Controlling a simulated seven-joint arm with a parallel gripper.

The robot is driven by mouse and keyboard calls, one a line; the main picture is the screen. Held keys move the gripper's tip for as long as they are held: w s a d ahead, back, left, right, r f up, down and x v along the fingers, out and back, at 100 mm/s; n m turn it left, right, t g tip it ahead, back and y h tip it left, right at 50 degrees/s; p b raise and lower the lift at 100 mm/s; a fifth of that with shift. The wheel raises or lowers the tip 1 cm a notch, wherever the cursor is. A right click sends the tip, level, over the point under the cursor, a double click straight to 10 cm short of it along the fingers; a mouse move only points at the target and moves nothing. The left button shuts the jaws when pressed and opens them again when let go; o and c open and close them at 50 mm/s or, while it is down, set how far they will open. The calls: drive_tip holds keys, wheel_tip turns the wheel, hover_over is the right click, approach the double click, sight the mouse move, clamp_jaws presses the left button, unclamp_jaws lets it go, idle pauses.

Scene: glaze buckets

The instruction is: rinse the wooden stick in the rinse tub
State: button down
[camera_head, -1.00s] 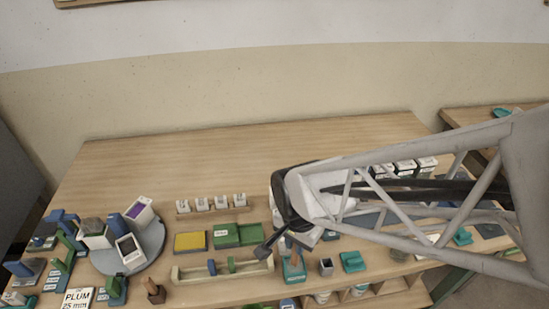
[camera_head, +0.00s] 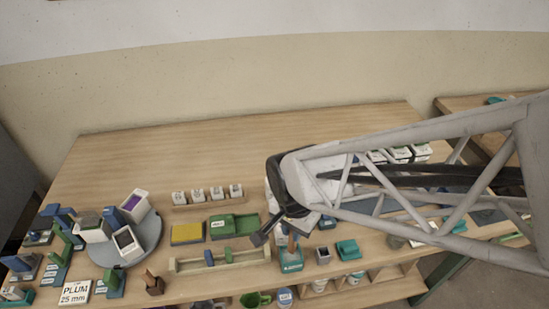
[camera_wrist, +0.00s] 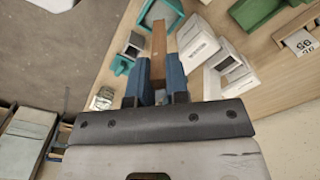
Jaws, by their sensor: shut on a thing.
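My gripper (camera_wrist: 160,85) is shut on the wooden stick (camera_wrist: 158,42), a brown flat bar between its blue fingers in the wrist view. The stick's far end reaches the teal holder (camera_wrist: 175,8); I cannot tell whether it is still inside it. In the head view the stick (camera_head: 291,244) stands above the teal holder (camera_head: 291,266), below my dark wrist, which hides the fingertips. White tubs stand on the grey turntable at left, one with purple contents (camera_head: 133,203) and one with a dark inside (camera_head: 125,240). I cannot tell which container is the rinse tub.
White labelled boxes (camera_wrist: 197,42) stand close beside the stick. A small grey cup (camera_head: 323,255) and a teal block (camera_head: 347,249) stand right of the holder. A long beige rack (camera_head: 190,267), a yellow pad (camera_head: 187,233) and a green tray (camera_head: 234,225) lie left.

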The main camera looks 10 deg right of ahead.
drive_tip(key=shift+r, duration=0.15)
drive_tip(key=shift+r, duration=1.9)
drive_tip(key=shift+d+f, duration=0.1)
drive_tip(key=shift+d, duration=0.05)
